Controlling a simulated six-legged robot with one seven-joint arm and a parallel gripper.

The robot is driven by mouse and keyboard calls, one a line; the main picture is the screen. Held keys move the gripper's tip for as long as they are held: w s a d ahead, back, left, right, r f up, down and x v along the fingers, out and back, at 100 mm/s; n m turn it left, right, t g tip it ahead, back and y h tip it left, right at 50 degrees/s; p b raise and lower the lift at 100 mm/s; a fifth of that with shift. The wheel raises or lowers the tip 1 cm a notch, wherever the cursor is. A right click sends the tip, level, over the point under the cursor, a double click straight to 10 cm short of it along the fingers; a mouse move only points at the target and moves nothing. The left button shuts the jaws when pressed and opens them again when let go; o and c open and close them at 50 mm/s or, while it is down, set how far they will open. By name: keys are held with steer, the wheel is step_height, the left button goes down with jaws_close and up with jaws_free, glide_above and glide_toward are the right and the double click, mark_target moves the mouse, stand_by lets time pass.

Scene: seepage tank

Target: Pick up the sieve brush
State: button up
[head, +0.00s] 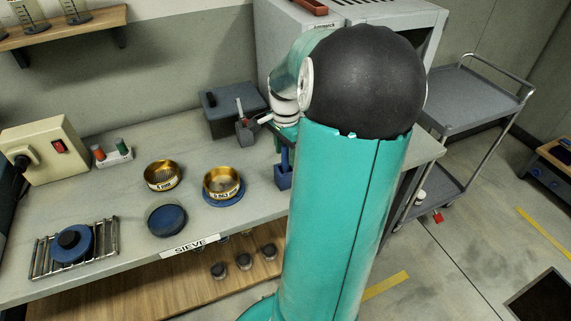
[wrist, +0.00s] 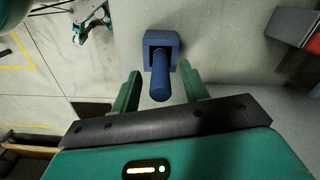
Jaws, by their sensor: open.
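The sieve brush (wrist: 160,75) is blue, with a round handle that points up toward the wrist camera and a square block at its foot. In the head view the blue brush (head: 284,176) stands on the bench beside my arm, partly hidden by it. My gripper (wrist: 158,90) is open, with one green finger on each side of the handle in the wrist view. I see gaps beside the handle, and cannot tell how deep it sits between the fingers.
Two brass sieves (head: 162,175) (head: 222,183) and a dark blue round piece (head: 167,220) stand left of the brush. A grey box (head: 230,110) is behind. A wire rack (head: 45,258) is at the left. A grey cart (head: 475,100) stands right of the bench.

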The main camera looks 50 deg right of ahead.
steer(key=shift+f, duration=0.95)
jaws_close()
steer(key=shift+r, duration=0.15)
